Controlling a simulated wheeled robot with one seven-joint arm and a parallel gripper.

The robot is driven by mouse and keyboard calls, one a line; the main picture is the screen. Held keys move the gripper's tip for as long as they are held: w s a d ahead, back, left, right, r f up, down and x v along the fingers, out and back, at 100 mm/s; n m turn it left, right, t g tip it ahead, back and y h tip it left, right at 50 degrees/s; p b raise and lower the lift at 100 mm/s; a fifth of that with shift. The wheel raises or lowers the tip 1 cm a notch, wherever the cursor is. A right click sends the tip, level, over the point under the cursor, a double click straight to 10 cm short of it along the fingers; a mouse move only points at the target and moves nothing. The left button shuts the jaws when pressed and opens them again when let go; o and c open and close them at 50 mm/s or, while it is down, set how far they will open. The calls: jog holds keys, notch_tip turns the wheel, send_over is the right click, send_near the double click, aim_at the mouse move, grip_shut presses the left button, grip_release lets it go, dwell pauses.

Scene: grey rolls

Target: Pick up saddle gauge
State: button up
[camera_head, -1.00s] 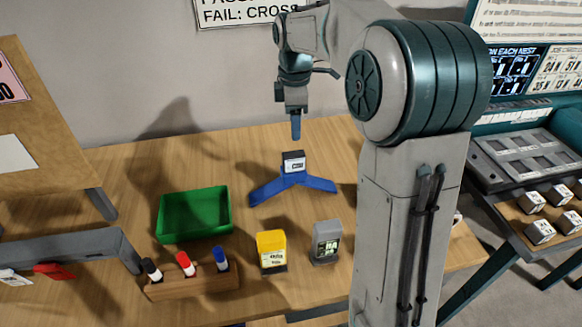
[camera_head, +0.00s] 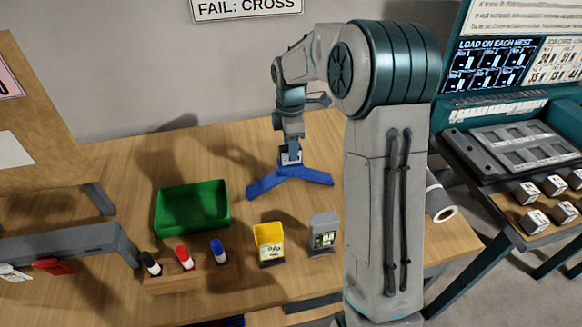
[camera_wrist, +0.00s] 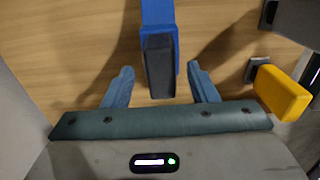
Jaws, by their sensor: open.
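The saddle gauge (camera_head: 310,175) is a blue V-shaped piece standing on the wooden table, with a small labelled block (camera_head: 288,163) at its middle. My gripper (camera_head: 290,150) is directly above it, pointing down and partly hiding the block. In the wrist view, the gauge's blue leg (camera_wrist: 158,22) and its dark grey block (camera_wrist: 159,68) lie between my two spread blue fingers (camera_wrist: 160,80). There is a visible gap on both sides, so my gripper is open and holds nothing.
A green tray (camera_head: 192,232), a wooden block with several markers (camera_head: 205,272), a yellow box (camera_head: 269,243) and a grey box (camera_head: 324,232) stand in front. A grey roll (camera_head: 440,200) lies at right.

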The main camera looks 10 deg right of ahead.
aim_at(290, 169)
notch_tip(290, 169, down, 3)
jog(key=shift+f, duration=0.15)
jog(key=shift+c, duration=0.3)
grip_shut()
